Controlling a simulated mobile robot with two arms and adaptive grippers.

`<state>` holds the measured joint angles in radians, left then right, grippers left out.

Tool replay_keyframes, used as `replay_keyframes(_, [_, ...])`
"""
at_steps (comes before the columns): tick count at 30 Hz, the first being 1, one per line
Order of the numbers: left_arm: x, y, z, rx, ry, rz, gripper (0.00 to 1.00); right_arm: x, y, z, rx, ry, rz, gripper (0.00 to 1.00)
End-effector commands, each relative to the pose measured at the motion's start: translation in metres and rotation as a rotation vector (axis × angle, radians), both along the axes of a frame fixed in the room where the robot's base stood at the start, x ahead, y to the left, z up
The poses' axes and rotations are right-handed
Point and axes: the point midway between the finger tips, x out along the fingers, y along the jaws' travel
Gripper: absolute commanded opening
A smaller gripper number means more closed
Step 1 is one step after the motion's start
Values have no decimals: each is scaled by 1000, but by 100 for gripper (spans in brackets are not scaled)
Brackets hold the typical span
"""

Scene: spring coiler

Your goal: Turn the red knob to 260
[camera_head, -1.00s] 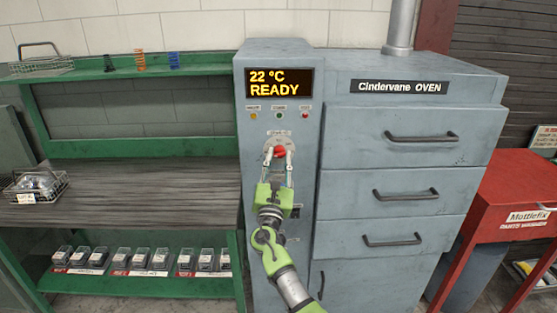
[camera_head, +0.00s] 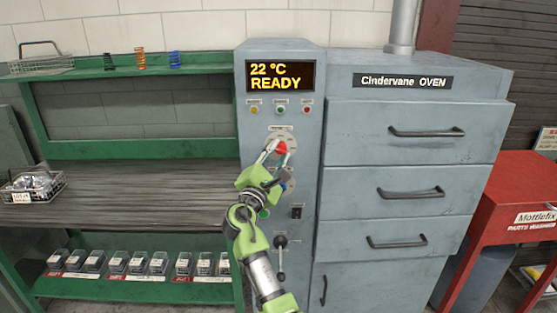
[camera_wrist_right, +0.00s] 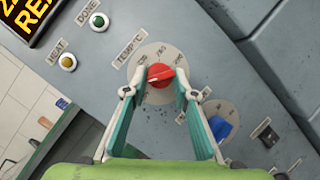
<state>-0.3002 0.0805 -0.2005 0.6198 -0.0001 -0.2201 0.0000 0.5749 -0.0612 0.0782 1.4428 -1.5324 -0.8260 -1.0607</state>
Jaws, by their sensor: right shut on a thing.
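The red knob (camera_head: 281,148) sits on a round, marked dial plate on the oven's control panel (camera_head: 250,120). In the right wrist view the red knob (camera_wrist_right: 160,75) shows between the two fingertips, its pale pointer line toward the left of the picture. My right gripper (camera_head: 276,149) is shut on the knob, one finger on each side; it fills the lower middle of the right wrist view (camera_wrist_right: 160,85). The display (camera_head: 279,77) reads 22 °C READY. The dial's numbers are too small to read surely. My left gripper is not in view.
A blue knob (camera_wrist_right: 220,127) is close below the red one. A lever (camera_head: 281,258) and a black switch (camera_head: 297,212) are lower on the panel. Oven drawers (camera_head: 420,190) with handles are to the right. A green workbench (camera_head: 140,180) stands left.

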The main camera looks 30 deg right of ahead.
Motion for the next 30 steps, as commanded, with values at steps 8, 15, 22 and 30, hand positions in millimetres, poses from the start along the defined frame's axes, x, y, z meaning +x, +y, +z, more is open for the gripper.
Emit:
replay_keyframes(8, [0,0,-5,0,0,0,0,1,2,4,227,-140,1,4])
replay_keyframes(15, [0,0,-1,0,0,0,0,1,1,7,421,-259,0,4])
replay_keyframes(22, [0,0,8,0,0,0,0,1,1,11,608,-373,1,4])
replay_keyframes(30, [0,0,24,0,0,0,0,0,0,14,825,-505,0,4])
